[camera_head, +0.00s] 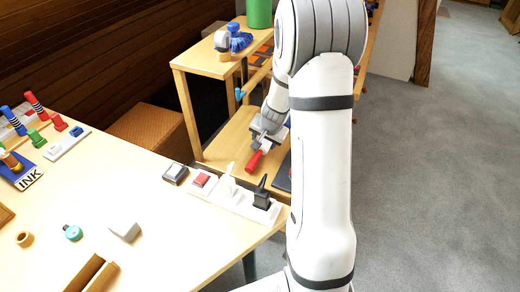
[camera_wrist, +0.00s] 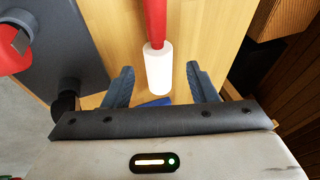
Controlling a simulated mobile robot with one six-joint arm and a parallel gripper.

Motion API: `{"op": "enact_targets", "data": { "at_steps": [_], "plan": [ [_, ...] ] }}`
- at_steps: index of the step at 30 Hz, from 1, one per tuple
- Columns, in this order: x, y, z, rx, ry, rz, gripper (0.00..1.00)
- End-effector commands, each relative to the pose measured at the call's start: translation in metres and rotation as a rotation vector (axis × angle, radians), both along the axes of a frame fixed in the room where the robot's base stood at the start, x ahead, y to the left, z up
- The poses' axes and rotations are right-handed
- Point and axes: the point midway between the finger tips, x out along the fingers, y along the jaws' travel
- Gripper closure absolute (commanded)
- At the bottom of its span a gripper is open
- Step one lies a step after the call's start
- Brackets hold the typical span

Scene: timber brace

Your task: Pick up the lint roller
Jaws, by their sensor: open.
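The lint roller has a red handle and a white cylinder. In the wrist view its white roller (camera_wrist: 158,70) lies between my two blue-grey fingers, with the handle running away to the top edge. In the head view its red handle (camera_head: 254,160) shows on the low wooden shelf (camera_head: 225,150), and my gripper hides the rest. My gripper (camera_wrist: 160,72) is open, with a gap on each side of the roller. It also shows in the head view (camera_head: 262,137), pointing down above the shelf. I cannot tell the exact height between fingers and roller.
A dark grey panel (camera_wrist: 55,45) with a red round item (camera_wrist: 12,60) is left of the roller in the wrist view. A small blue thing (camera_wrist: 155,102) lies close below it. The pale table (camera_head: 150,200) with stamps and an upper shelf (camera_head: 205,62) stand nearby.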

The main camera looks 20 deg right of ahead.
Motion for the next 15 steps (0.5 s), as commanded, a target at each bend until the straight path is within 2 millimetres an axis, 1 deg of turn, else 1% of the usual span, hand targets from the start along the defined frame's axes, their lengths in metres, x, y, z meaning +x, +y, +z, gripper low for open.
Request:
{"op": "enact_targets", "data": {
  "at_steps": [1,4,11,15],
  "plan": [
    [0.002,-0.002,-0.007,0.000,0.001,-0.010,0.48],
    [0.006,-0.004,-0.017,0.000,-0.001,-0.018,0.48],
    [0.016,-0.003,-0.041,0.001,0.000,-0.015,0.48],
    [0.022,-0.001,-0.063,0.000,0.000,-0.013,0.48]
  ]
}}
